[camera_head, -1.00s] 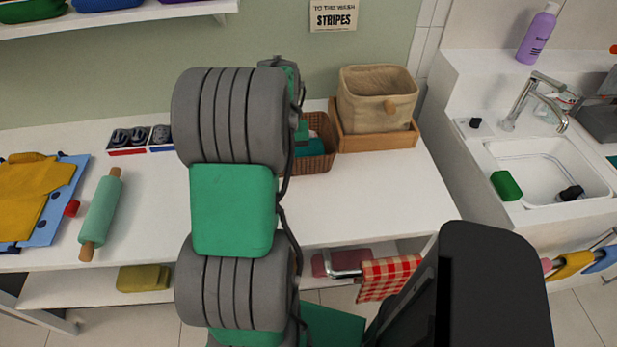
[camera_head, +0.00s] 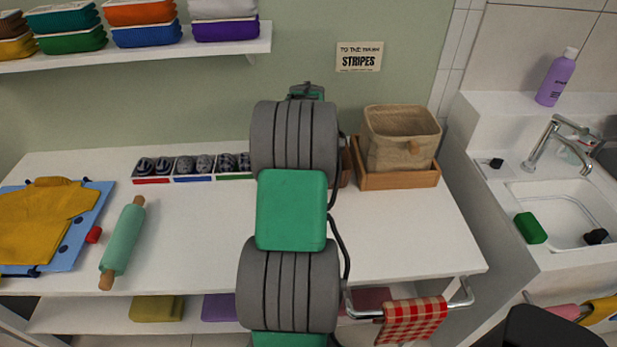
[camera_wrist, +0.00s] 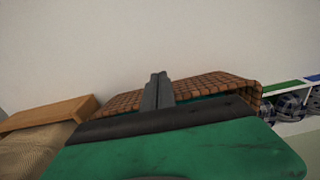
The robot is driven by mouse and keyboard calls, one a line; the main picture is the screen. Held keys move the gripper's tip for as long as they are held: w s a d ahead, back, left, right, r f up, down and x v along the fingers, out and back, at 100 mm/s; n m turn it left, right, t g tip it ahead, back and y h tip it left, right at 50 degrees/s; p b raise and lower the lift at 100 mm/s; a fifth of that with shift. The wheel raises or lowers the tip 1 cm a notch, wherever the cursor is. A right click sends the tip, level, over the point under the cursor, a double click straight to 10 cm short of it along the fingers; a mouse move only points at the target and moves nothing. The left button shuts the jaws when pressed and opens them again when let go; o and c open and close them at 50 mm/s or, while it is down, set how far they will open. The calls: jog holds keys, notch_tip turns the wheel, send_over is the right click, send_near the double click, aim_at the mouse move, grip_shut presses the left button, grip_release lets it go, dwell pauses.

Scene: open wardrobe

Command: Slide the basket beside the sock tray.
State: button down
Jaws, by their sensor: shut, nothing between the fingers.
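The brown wicker basket (camera_wrist: 215,82) stands on the white counter in the wrist view, with a strip of green showing inside. In the head view only a sliver of the basket (camera_head: 346,166) shows to the right of my arm. The sock tray (camera_head: 193,179), with dark socks in sections edged red, blue and green, lies to the left of my arm; its end (camera_wrist: 285,87) also shows right of the basket in the wrist view. My gripper (camera_wrist: 158,80) is shut and empty, its fingers over the basket; contact is unclear. In the head view my arm hides it.
A wooden tray (camera_head: 399,182) holding a beige fabric bin (camera_head: 402,140) stands to the right of the basket. A green rolling pin (camera_head: 123,240) and folded clothes (camera_head: 45,220) lie at the left. The counter front is clear. A shelf (camera_head: 150,50) hangs above.

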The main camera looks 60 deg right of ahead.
jog(key=shift+s+a, duration=0.3)
jog(key=shift+a, duration=0.25)
jog(key=shift+s+a, duration=0.25)
jog(key=shift+a, duration=0.25)
notch_tip(320, 180, up, 10)
jog(key=s+a+f, duration=0.3)
jog(key=a+f, duration=0.6)
jog(key=w+a+r+n+t, duration=0.1)
jog(key=w+a+r+n, duration=0.1)
jog(key=a, duration=0.9)
jog(key=w+a+r+n+t, duration=0.1)
jog(key=w+a+r+n, duration=0.2)
jog(key=a, duration=0.8)
jog(key=w+a+r+n+t, duration=0.1)
jog(key=a+n, duration=0.5)
jog(key=a, duration=0.6)
jog(key=shift+w+r+b, duration=0.45)
jog(key=shift+w+r, duration=0.2)
jog(key=shift+r, duration=0.1)
